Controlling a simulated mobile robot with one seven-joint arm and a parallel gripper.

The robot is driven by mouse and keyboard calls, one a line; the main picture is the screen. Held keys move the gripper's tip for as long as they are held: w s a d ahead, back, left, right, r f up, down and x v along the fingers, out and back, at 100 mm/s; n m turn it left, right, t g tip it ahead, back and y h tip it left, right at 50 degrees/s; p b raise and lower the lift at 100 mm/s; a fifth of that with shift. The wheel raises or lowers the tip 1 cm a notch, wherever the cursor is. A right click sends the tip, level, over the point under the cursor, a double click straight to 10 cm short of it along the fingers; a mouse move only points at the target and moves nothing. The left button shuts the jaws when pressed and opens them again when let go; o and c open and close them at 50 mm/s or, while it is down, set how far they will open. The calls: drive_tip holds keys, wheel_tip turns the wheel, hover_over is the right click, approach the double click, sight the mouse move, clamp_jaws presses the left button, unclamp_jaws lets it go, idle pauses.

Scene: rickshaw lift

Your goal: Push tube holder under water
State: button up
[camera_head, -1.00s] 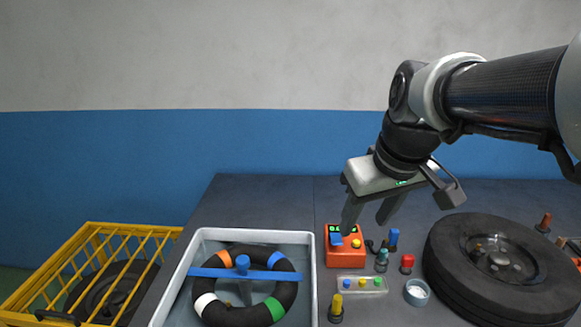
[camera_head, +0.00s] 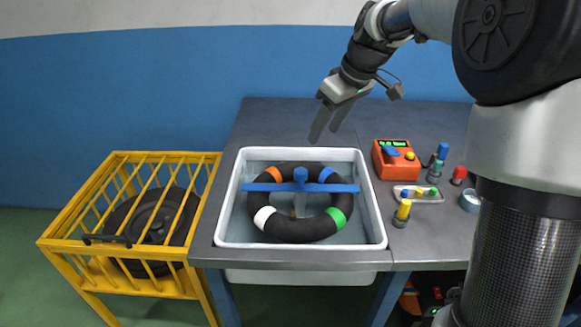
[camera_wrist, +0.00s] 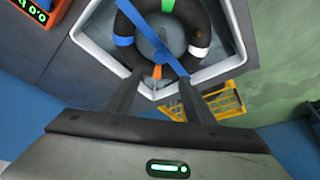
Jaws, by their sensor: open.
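The tube holder is a blue bar (camera_head: 268,187) with an upright blue knob (camera_head: 300,175) at its middle. It lies across a black inner tube (camera_head: 290,230) marked with orange, blue, white and green patches. Both sit in a white water basin (camera_head: 233,200) set in the bench, and the bar also shows in the wrist view (camera_wrist: 178,62). My gripper (camera_head: 324,138) is open and empty, above the back edge of the basin, apart from the holder. In the wrist view its fingers (camera_wrist: 160,88) point toward the basin. I cannot tell how deep the tube lies.
A yellow cage (camera_head: 75,238) with a wheel inside stands left of the bench. The bench behind the basin is clear.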

sight(302, 172)
drive_tip(key=b+x, duration=0.1)
drive_tip(key=x, duration=0.8)
drive_tip(key=b+x, duration=0.1)
drive_tip(key=x, duration=0.8)
drive_tip(key=shift+a+r, duration=0.15)
drive_tip(key=shift+a, duration=0.05)
